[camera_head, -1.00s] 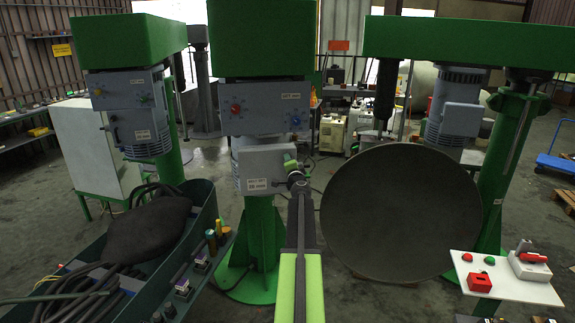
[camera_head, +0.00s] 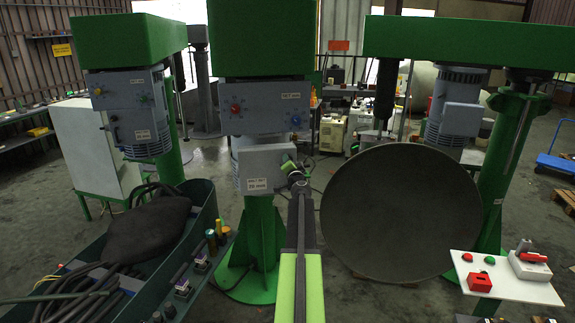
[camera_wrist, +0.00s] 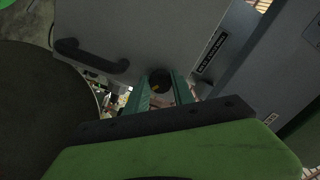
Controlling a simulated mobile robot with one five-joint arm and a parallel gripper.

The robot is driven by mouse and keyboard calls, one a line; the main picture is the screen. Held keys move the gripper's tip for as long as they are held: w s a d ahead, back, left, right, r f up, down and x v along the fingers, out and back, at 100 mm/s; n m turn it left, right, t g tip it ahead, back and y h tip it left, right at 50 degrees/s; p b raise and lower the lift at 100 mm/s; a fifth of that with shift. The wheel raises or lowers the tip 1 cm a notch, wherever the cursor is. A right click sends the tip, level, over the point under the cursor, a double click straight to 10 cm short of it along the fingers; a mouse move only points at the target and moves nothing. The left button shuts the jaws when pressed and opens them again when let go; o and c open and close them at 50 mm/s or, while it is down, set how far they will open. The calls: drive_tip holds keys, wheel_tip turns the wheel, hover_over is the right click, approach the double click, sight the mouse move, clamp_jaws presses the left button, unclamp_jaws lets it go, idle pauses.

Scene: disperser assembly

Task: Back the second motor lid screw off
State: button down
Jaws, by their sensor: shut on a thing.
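The grey motor lid box (camera_head: 260,174) with a white label is on the middle green machine, below a grey motor housing (camera_head: 262,106). My gripper (camera_head: 289,164) is at the lid's right edge, with its green fingers pointing at it. In the wrist view the lid's grey face (camera_wrist: 145,28) carries a black handle (camera_wrist: 92,54) and a label. There my gripper (camera_wrist: 161,92) is shut around a dark round screw (camera_wrist: 160,79) with a small orange spot, close to the lid's edge. Whether the screw's thread is still in the lid is hidden.
A large dark round disc (camera_head: 400,212) stands close to the right of my arm. A dark green bin (camera_head: 205,212) with cables is at left. A white panel (camera_head: 508,278) with red and green buttons is at lower right.

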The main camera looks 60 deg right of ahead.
drive_tip(key=shift+s+d, duration=0.15)
drive_tip(key=c, duration=1.1)
unclamp_jaws()
drive_tip(key=shift+s, duration=0.1)
drive_tip(key=v, duration=1.7)
drive_tip(key=shift+a, duration=0.25)
